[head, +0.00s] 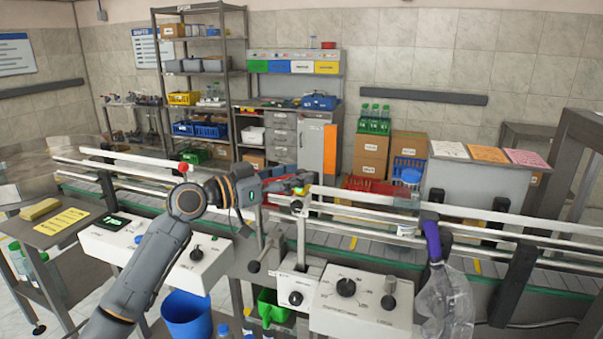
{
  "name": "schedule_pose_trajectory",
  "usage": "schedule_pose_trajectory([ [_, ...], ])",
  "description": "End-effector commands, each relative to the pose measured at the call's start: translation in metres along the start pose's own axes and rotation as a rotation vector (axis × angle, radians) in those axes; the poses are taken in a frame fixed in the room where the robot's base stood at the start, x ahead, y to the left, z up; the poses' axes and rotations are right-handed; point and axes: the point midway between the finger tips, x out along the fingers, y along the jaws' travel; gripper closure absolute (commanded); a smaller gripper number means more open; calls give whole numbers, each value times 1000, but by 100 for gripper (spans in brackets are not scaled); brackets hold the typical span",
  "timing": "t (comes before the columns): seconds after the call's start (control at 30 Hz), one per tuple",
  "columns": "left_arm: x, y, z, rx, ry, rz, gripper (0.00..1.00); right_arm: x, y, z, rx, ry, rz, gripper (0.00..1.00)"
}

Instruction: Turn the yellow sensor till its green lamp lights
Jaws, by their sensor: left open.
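My left gripper (291,184) reaches in from the left over the conveyor, its fingers pointing right and open. My right gripper is out of view.
The conveyor (470,250) with white rails runs across the view. A bottle with a blue cap (408,190) stands on it to the right. Control boxes with black knobs (362,302) line the near side. A clear bag (445,305) hangs at the right.

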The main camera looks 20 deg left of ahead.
Motion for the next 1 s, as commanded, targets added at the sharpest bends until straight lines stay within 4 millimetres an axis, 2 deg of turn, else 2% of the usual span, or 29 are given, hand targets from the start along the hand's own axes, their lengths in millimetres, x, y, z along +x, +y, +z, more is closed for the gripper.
schedule_pose_trajectory([
  [0.2, -49, -1, 2, 2, -5, -3, 52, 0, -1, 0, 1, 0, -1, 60],
  [0.43, -86, 0, 1, 0, -2, -2, 52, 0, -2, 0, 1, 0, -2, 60],
  [0.6, -96, 0, 1, 0, -2, 0, 52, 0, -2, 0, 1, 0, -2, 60],
  [1.0, -96, 0, 0, 0, -1, -1, 52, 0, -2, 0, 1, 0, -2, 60],
])
